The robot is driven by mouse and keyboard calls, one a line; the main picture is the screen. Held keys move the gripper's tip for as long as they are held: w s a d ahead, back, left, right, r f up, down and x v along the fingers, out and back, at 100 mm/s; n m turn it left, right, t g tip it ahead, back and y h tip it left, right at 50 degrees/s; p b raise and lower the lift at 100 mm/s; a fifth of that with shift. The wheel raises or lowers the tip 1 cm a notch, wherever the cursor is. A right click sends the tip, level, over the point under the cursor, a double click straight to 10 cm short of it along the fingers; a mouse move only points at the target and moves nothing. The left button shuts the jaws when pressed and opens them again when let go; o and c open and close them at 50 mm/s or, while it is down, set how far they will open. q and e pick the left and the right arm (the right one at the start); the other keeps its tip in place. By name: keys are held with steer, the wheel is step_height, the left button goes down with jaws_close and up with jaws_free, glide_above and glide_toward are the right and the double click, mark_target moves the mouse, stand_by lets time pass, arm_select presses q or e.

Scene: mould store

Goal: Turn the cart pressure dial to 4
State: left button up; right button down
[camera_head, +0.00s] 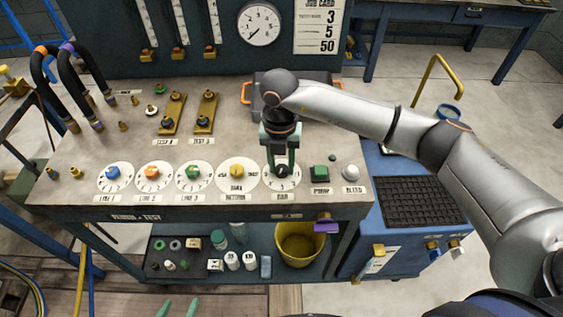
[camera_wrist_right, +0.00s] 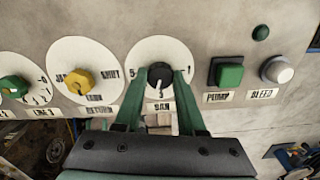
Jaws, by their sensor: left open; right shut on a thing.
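The pressure dial, a black knob (camera_wrist_right: 160,74) with a white pointer line on a round white plate labelled BAR, is at the right end of the dial row. My right gripper (camera_wrist_right: 157,82) is shut on this knob, with one green finger on each side. In the wrist view the pointer line points down toward a mark that looks like a 3; other marks are hard to read. In the head view the dial plate (camera_head: 296,183) is partly hidden by the gripper. My left gripper (camera_head: 178,307) is open and empty at the bottom edge.
A green square PUMP button (camera_head: 320,173) and a white BLEED knob (camera_head: 351,172) stand right of the dial. A yellow RETURN knob (camera_head: 236,170) is left. A round gauge (camera_head: 259,25) and a job card (camera_head: 320,25) are on the back panel. A yellow bucket (camera_head: 300,244) stands below.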

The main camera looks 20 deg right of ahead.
mark_target(281, 168)
steer(key=m, duration=0.5)
steer(key=shift+p, duration=0.4)
stand_by(0.3)
steer(key=c, duration=0.5)
jaws_free()
steer(key=shift+r, duration=0.1)
step_height(281, 168, up, 12)
steer(key=shift+w+r+b, duration=0.15)
steer(key=shift+r+b, duration=0.05)
steer(key=shift+b, duration=0.25)
